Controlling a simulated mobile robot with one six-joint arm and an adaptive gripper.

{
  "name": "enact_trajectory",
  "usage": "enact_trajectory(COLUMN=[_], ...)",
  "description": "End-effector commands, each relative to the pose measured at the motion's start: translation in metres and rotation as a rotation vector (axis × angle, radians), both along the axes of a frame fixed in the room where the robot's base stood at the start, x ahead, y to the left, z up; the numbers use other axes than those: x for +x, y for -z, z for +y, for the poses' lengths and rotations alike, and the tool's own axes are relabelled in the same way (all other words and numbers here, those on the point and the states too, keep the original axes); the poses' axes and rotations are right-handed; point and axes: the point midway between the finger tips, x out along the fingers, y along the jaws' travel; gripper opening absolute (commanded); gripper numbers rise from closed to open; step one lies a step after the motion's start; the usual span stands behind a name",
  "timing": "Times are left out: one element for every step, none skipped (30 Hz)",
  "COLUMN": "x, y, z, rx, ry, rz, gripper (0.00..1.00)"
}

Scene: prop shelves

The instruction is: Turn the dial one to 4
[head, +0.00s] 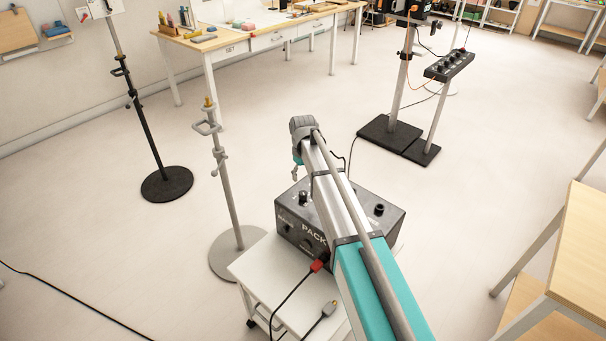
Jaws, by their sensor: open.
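A dark grey box (392,222) with white lettering that reads "PACK" sits on a small white cart. Round black knobs stand on its top, one at the left (303,197) and one at the right (379,209). More dark dials (285,218) show on its front face. Their numbers are too small to read, and I cannot tell which is dial one. My arm crosses over the box and hides its middle. My gripper (295,173) is beyond and above the box's left back part, open, apart from the knobs as far as I can see.
The white cart (250,268) carries a red-plugged cable and a loose grey plug (328,308). A grey stand (225,185) rises close to the left. A wooden table (580,250) is at the right. Open floor lies beyond the box.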

Motion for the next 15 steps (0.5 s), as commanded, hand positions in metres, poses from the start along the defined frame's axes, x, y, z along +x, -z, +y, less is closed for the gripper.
enact_trajectory(x=[0.0,0.0,0.0,0.0,0.0,0.0,0.0,0.0,0.0,0.0,0.0,0.0,0.0,0.0,0.0], y=[-0.009,-0.011,-0.015,-0.017,-0.019,-0.022,-0.025,-0.027,-0.03,-0.032,-0.033,-0.035,-0.036,-0.038,-0.039], z=[0.0,0.0,0.0,0.0,0.0,0.0,0.0,0.0,0.0,0.0,0.0,0.0,0.0,0.0,0.0], rx=[0.0,0.0,0.0,0.0,0.0,0.0,0.0,0.0,0.0,0.0,0.0,0.0,0.0,0.0,0.0], ry=[0.0,0.0,0.0,0.0,0.0,0.0,0.0,0.0,0.0,0.0,0.0,0.0,0.0,0.0,0.0], rz=[0.0,0.0,0.0,0.0,0.0,0.0,0.0,0.0,0.0,0.0,0.0,0.0,0.0,0.0,0.0], gripper=[0.79,0.79,0.79,0.79,0.79,0.79,0.79,0.79,0.79,0.79,0.79,0.79,0.79,0.79,0.79])
